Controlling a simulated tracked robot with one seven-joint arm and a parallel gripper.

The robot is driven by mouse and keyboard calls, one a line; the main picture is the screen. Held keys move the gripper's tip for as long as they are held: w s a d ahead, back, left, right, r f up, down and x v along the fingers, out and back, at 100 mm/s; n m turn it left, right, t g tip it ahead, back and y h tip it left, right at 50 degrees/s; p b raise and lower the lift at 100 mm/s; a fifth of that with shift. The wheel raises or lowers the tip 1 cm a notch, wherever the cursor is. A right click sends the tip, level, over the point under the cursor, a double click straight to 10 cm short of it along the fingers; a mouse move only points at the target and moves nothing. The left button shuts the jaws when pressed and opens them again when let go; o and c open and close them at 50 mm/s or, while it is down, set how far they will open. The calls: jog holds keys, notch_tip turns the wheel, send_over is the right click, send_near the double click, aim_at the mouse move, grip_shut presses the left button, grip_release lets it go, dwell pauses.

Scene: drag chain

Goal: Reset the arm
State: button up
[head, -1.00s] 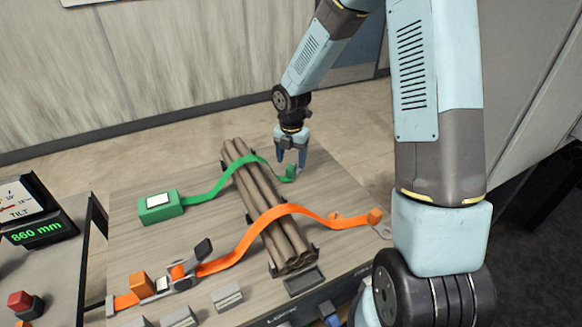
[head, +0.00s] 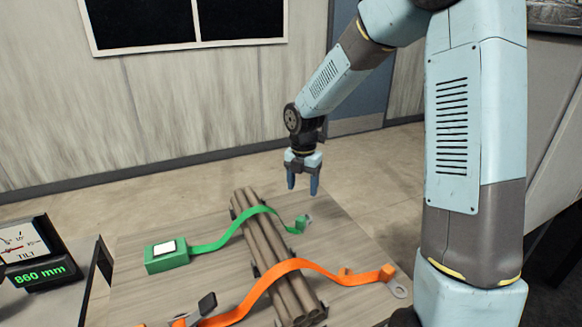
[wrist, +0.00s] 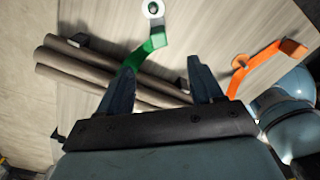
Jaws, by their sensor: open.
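My gripper (head: 303,184) is open and empty, pointing down in the air above the far end of the table. It is apart from the green strap (head: 235,231), whose hooked end (head: 302,224) lies on the tabletop below it. In the wrist view my gripper (wrist: 158,84) shows its two fingers spread, with the green strap (wrist: 146,50) beyond them. My arm reaches out from the right side of the head view.
A bundle of brown pipes (head: 268,250) lies on the table (head: 140,237). An orange strap (head: 290,266) crosses it nearer to me, and its ratchet is partly cut off below. A green box (head: 166,256) sits left. A display (head: 40,273) reads 860 mm.

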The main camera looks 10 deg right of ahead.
jog(key=s+d+r+m+t+h, duration=0.1)
jog(key=s+d+r+m, duration=0.3)
jog(key=s+r+m, duration=0.3)
jog(key=s+d+r+m+t, duration=0.2)
jog(key=s+d+r+m, duration=0.25)
jog(key=r+m, duration=0.4)
jog(key=s+d+r+m+t, duration=0.1)
jog(key=s+d+r+m, duration=0.1)
jog(key=s+m, duration=0.5)
jog(key=s+d+r+m+t+y, duration=0.1)
jog(key=s+r+m, duration=0.3)
jog(key=s, duration=0.5)
jog(key=d+m, duration=0.1)
jog(key=m, duration=0.1)
jog(key=shift+m+t, duration=0.3)
jog(key=shift+m, duration=0.05)
jog(key=shift+c, duration=0.5)
